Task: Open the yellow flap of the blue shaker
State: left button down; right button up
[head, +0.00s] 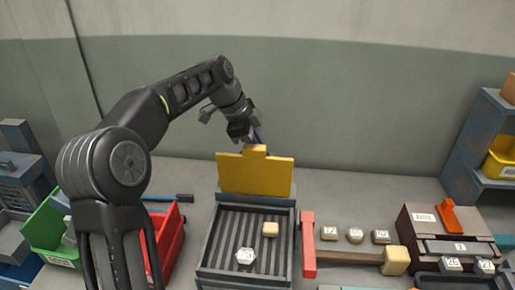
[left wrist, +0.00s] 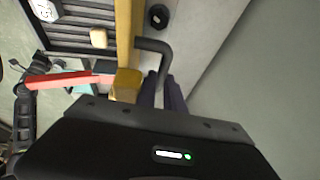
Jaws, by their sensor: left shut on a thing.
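The shaker (head: 205,262) stands on the table in the head view, a dark blue-grey frame around a ribbed bed. Its yellow flap (head: 255,178) stands upright at the far end, with a yellow block (head: 255,151) at its top edge. My left gripper (head: 257,140) is just behind that top edge. In the left wrist view, the flap (left wrist: 125,25) is seen nearly edge-on. There my left gripper (left wrist: 163,92) is shut on a dark bent handle (left wrist: 155,46) that reaches out from the flap. Its exact grip is partly hidden. My right gripper is not in view.
A white hexagonal piece (head: 245,256) and a tan block (head: 270,229) lie on the bed. Red (head: 170,240) and green (head: 44,225) bins are left. A wall is behind.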

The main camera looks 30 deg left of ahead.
pick_arm(q)
jog(key=shift+w+a+f, duration=0.15)
jog(key=shift+w, duration=0.35)
jog(key=c, duration=1.9)
grip_release()
jog(key=o, duration=0.3)
jog(key=shift+w+f, duration=0.2)
jog(key=shift+o, duration=0.7)
jog(key=shift+s, duration=0.1)
jog(key=v, duration=0.9)
jog(key=shift+b, duration=0.3)
jog(key=shift+s, duration=0.15)
